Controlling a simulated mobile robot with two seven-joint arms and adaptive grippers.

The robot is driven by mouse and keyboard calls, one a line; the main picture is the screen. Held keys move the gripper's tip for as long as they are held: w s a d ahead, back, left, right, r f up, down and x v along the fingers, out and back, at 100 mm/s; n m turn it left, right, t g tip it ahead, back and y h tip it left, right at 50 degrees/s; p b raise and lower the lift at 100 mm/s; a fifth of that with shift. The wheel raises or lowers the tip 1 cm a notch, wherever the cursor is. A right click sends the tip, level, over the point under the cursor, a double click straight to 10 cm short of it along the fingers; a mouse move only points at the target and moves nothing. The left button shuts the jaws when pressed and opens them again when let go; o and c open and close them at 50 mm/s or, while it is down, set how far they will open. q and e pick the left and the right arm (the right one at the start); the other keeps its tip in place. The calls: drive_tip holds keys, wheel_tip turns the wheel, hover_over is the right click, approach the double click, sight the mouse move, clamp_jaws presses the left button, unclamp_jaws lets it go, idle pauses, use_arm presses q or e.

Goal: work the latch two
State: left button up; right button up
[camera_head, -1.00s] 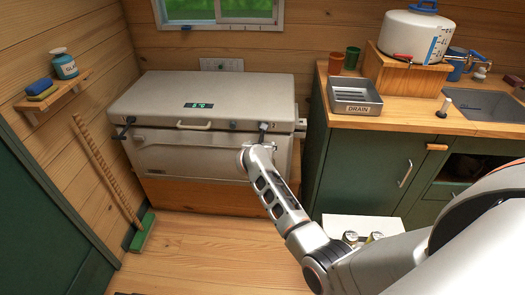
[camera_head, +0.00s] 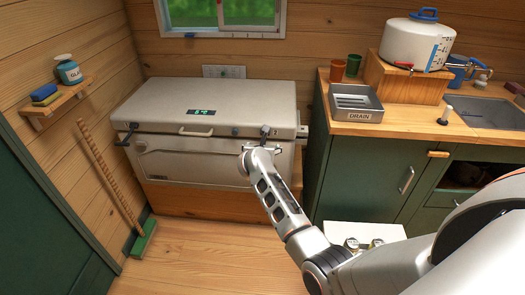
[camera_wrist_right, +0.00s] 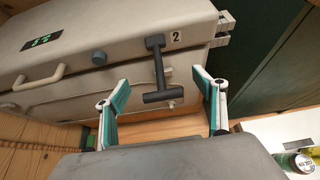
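Latch two (camera_wrist_right: 158,68) is a dark T-shaped handle beside the label "2" on the front of a pale chest cooler (camera_wrist_right: 100,25). It hangs from the lid edge down over the front, its crossbar lowest. In the head view, latch two (camera_head: 265,131) sits at the cooler's right front, just above my gripper. My right gripper (camera_wrist_right: 160,86) is open, its teal-padded fingers on either side of the crossbar in the picture. I see no contact with the latch. In the head view the gripper (camera_head: 250,158) is mostly hidden behind my wrist. My left gripper is out of view.
Another latch (camera_head: 126,133) is at the cooler's left front, with a pale handle (camera_head: 196,132) between. The lid looks shut. A green cabinet (camera_head: 365,175) stands close on the right. A broom (camera_head: 115,185) leans at the left. The floor in front is clear.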

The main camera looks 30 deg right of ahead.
drive_tip(key=shift+s+a+f, duration=0.15)
drive_tip(key=shift+s+f, duration=0.05)
drive_tip(key=shift+f, duration=0.05)
drive_tip(key=v, duration=0.7)
drive_tip(key=shift+r, duration=0.2)
drive_tip(key=shift+s, duration=0.1)
